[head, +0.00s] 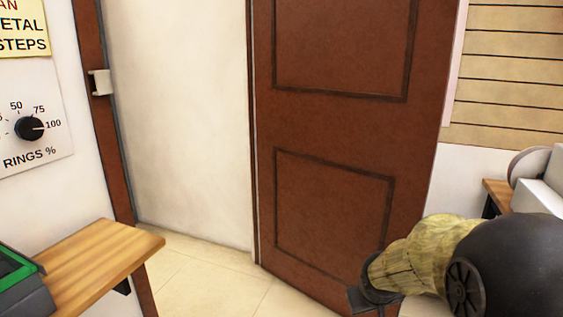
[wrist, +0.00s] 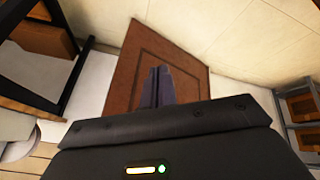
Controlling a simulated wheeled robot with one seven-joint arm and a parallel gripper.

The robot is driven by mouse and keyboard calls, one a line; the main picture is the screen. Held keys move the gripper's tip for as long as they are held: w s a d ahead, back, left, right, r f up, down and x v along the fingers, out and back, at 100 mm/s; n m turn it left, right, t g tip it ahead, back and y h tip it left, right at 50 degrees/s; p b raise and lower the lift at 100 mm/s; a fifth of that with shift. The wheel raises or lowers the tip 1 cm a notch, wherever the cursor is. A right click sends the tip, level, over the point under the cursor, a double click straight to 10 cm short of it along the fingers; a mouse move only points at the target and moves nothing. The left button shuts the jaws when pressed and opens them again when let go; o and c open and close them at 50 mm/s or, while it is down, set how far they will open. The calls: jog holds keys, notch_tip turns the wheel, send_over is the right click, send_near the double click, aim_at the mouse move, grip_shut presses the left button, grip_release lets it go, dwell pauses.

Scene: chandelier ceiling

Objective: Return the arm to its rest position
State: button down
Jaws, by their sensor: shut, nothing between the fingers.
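My arm comes in at the lower right of the head view, bent low in front of a brown panelled door (head: 335,130). My gripper (head: 372,300) is only partly in that view, at the bottom edge. In the wrist view my gripper (wrist: 160,72) shows its two dark fingers together, with nothing between them. The brown door (wrist: 130,72) lies beyond the fingers there. The fingers look apart from the door, though the exact gap is hard to tell.
A wooden shelf (head: 100,258) juts out at the lower left, with a green-and-black box (head: 18,280) on it. A dial (head: 30,129) is on the left wall. Another wooden ledge (head: 497,193) stands at the right. Tiled floor (head: 205,275) is clear before the door.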

jog(key=s+a+f+m+g+y, duration=0.1)
jog(key=s+a+f, duration=0.15)
jog(key=s, duration=0.45)
jog(key=s+a+f+m+g+y, duration=0.1)
jog(key=s+a+f+g, duration=0.15)
jog(key=s, duration=0.45)
notch_tip(320, 180, up, 35)
jog(key=p, duration=3.4)
jog(key=shift+w+t, duration=0.25)
jog(key=shift+t, duration=0.1)
jog(key=shift+f, duration=0.15)
jog(key=c, duration=2.2)
grip_release()
